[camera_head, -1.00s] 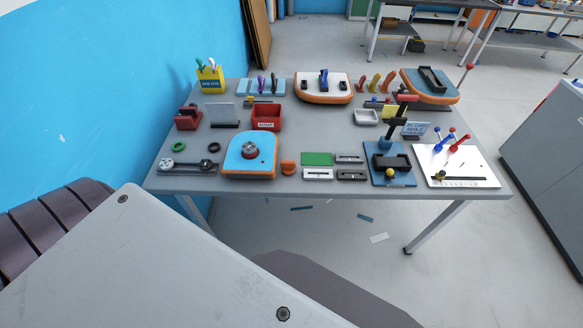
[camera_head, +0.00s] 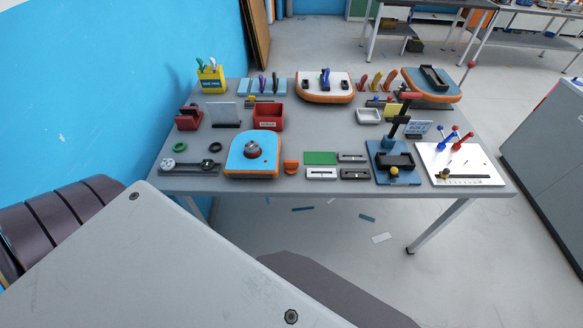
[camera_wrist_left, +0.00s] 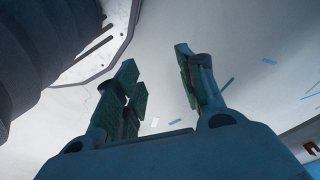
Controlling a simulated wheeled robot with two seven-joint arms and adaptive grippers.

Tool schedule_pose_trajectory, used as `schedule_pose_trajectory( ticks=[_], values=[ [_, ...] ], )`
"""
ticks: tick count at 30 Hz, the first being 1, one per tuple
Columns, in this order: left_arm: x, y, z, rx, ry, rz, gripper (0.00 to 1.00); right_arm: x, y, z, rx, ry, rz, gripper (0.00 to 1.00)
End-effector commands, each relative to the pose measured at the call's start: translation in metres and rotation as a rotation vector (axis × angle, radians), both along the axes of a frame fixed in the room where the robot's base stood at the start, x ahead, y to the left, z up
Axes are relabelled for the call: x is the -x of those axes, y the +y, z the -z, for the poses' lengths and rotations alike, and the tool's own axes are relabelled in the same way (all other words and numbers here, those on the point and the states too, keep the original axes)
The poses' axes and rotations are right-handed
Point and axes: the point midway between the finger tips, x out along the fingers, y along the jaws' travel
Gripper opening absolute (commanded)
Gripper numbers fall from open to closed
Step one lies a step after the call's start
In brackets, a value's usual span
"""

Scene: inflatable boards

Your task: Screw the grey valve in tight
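The grey valve (camera_head: 251,147) sits on top of a blue board with an orange rim (camera_head: 262,165), near the front edge of the grey table. How deep its thread sits cannot be told from here. In the left wrist view my left gripper (camera_wrist_left: 158,75) has its two fingers spread apart with nothing between them. Behind them are pale floor and scattered scraps, so it is away from the valve. Neither gripper shows in the head view. My right gripper is in no frame.
A green ring (camera_head: 180,147) and a black ring (camera_head: 215,147) lie left of the board. A red bin (camera_head: 268,117) stands behind it. An orange piece (camera_head: 291,167) lies close on its right. A blue stand (camera_head: 394,177) rises further right. A blue wall (camera_head: 110,90) borders the left.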

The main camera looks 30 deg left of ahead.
Motion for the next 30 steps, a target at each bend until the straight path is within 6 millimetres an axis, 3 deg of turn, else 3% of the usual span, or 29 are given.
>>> schedule_pose_trajectory(
  ticks=[15, 30],
  values=[
    [-0.068, -0.010, -0.097, 0.006, -0.047, -0.010, 0.39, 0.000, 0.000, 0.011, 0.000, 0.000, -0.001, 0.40],
    [-0.102, -0.014, -0.209, 0.009, -0.091, -0.016, 0.39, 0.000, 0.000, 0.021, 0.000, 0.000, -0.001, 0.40]
  ],
)
